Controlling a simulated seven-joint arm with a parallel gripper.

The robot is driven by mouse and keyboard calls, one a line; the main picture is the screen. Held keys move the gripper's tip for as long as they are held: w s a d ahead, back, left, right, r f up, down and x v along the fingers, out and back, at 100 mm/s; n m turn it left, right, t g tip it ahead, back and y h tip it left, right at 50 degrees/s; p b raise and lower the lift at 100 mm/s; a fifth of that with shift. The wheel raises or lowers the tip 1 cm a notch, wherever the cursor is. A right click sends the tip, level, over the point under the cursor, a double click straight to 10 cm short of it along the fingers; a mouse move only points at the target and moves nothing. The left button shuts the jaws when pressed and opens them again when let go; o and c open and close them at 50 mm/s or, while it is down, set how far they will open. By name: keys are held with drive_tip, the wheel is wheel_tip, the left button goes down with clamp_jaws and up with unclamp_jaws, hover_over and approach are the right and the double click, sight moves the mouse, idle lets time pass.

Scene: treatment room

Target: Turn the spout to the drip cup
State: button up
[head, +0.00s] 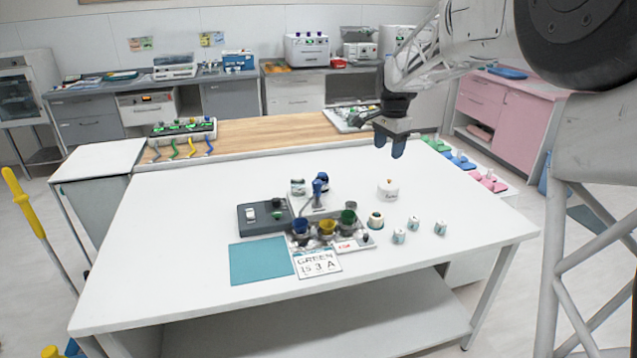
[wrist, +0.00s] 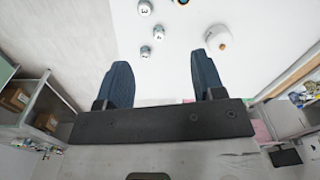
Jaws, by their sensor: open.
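A small dispenser with a blue spout (head: 319,186) stands near the middle of the white table. In front of it, three cups stand in a row: a blue cup (head: 299,227), a yellow cup (head: 327,227) and a green cup (head: 348,217). I cannot tell exactly which cup the spout points to. A white card (head: 318,264) in front reads "GREEN" and, less clearly, "IS 3 A". My gripper (head: 390,146) is open and empty, high above the table's far right part. Its two blue fingers also show in the wrist view (wrist: 165,85), with nothing between them.
A round white lidded pot (head: 388,189) and several small numbered jars (head: 399,236) stand right of the cups. A grey box (head: 264,215) and a teal mat (head: 261,261) lie left. The table's left and right ends are clear.

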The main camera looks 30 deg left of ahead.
drive_tip(key=w+a+f, duration=0.2)
drive_tip(key=a+f, duration=0.1)
drive_tip(key=a, duration=0.3)
drive_tip(key=w+a+f, duration=0.1)
drive_tip(key=a+f, duration=0.2)
drive_tip(key=a, duration=0.3)
drive_tip(key=m, duration=0.2)
hover_over(317, 181)
drive_tip(key=shift+g, duration=0.3)
wheel_tip(317, 181, down, 7)
drive_tip(key=shift+s, duration=0.15)
drive_tip(key=shift+f, duration=0.2)
drive_tip(key=shift+f, duration=3.75)
clamp_jaws()
